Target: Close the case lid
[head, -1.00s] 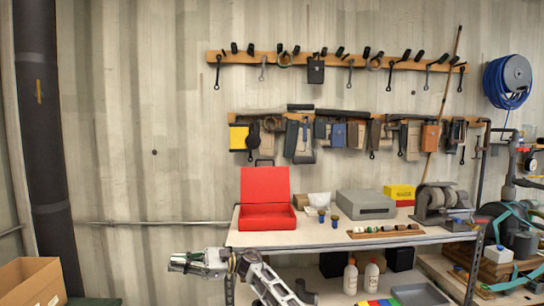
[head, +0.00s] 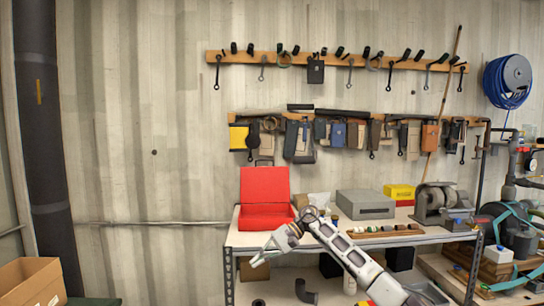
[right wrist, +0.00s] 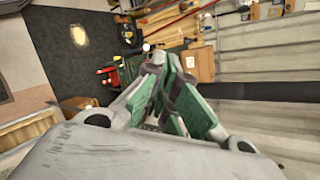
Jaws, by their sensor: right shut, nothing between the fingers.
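The red case (head: 265,217) stands at the left end of the workbench top, with its lid (head: 265,184) raised upright at the back. My right gripper (head: 256,262) is in front of the bench's front edge, below the level of the top and apart from the case. Its fingers are shut and empty; the green finger pads also show in the right wrist view (right wrist: 172,95). The case does not clearly show in the right wrist view. My left gripper is in none of the views.
The workbench (head: 320,234) also bears a grey case (head: 365,204), a yellow box (head: 401,192), a bench grinder (head: 441,203) and a wooden strip of small parts (head: 387,230). An open cardboard box (head: 35,283) stands at lower left. The wall left of the bench is clear.

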